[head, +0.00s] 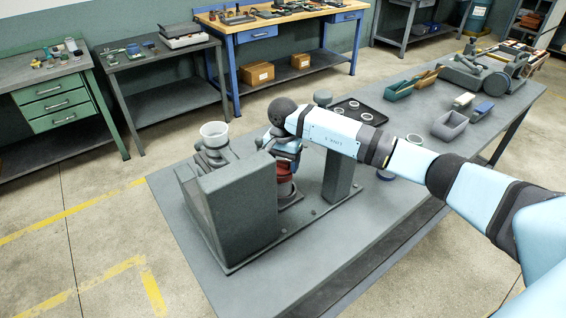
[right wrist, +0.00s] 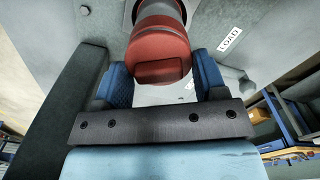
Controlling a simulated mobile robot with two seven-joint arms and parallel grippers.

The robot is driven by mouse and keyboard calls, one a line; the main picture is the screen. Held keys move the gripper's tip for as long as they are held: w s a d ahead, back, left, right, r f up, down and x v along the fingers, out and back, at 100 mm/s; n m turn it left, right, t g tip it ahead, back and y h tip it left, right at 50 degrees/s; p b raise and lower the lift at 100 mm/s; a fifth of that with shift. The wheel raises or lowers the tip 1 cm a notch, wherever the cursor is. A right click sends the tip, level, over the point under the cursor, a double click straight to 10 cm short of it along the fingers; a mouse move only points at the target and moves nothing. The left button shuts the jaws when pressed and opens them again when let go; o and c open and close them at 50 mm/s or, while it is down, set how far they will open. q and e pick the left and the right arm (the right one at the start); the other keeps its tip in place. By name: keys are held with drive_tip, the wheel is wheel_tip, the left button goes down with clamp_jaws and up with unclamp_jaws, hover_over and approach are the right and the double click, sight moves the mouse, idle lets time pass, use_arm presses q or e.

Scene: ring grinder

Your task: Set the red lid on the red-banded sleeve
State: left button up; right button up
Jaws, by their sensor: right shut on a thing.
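The red lid (right wrist: 160,60) is a round red piece with a flat grip tab, seen close up between the blue fingers of my right gripper (right wrist: 162,82). My right gripper (head: 284,150) is shut on it and points down at the grinder, between its big grey housing and a grey post. Red (head: 285,177) shows just under the fingers in the head view, above a grey round base. In the wrist view a pale metal cylinder (right wrist: 160,10) shows past the lid. The red-banded sleeve is not clearly told apart from the lid; whether they touch I cannot tell. My left gripper is not in view.
The grey housing (head: 235,205) stands left of my gripper and the grey post (head: 338,172) right of it. A white cup-like funnel (head: 214,130) is behind the housing. A dark tray with rings (head: 358,110) and a grey bin (head: 449,126) are farther right on the bench.

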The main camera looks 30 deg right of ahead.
drive_tip(key=o, duration=1)
drive_tip(key=shift+o, duration=0.4)
drive_tip(key=shift+r+p, duration=1.4)
drive_tip(key=shift+r, duration=2.15)
